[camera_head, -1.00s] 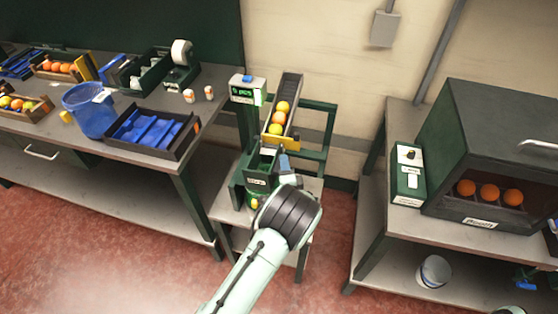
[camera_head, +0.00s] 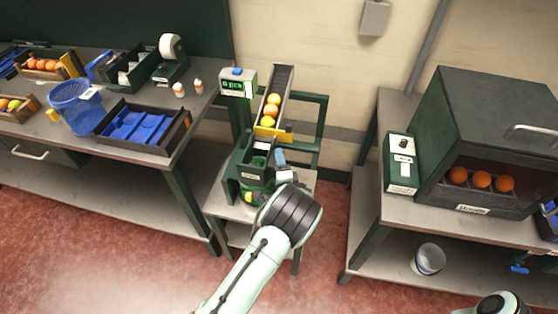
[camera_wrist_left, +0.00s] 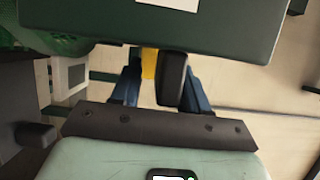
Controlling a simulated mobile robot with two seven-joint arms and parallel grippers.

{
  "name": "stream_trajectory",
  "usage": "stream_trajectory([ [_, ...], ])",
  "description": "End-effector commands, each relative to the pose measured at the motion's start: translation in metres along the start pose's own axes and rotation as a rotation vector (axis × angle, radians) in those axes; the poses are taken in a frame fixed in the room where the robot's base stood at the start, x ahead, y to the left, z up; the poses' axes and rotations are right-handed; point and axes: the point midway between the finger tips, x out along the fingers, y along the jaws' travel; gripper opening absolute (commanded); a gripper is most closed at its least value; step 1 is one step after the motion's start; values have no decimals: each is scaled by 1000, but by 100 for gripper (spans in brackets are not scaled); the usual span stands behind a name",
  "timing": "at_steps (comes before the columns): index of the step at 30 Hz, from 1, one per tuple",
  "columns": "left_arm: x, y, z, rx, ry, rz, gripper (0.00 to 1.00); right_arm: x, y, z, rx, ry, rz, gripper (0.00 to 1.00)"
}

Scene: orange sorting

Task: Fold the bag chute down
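The bagging station (camera_head: 240,195) stands in the gap between the two benches. Its green bag chute (camera_head: 253,166) is a box-like part below the foot of the orange ramp (camera_head: 281,84). My left gripper (camera_head: 281,158) is at the chute's right side, mostly hidden behind my wrist in the head view. In the left wrist view its two blue fingers (camera_wrist_left: 164,88) stand apart. A dark rounded handle (camera_wrist_left: 172,80) shows between them, nearer the right finger, with a yellow part beside it. I cannot tell whether the fingers touch the handle. My right gripper is not in view.
A green display box (camera_head: 238,84) stands beside the ramp, which holds several oranges. The left bench has a blue basket (camera_head: 76,106) and a dark tray (camera_head: 170,140). The right bench carries a large dark cabinet (camera_head: 485,115). A green mesh (camera_wrist_left: 45,40) shows at upper left in the wrist view.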

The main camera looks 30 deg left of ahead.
Motion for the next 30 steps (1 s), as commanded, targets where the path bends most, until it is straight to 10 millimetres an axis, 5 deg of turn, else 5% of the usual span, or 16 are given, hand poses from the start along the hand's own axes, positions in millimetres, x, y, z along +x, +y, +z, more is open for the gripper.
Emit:
stream_trajectory([
  [8,-14,0,-1,0,2,-1,45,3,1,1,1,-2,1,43],
  [21,-107,1,-1,0,4,1,45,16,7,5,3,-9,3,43],
  [30,-133,0,0,0,1,0,45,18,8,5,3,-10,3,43],
])
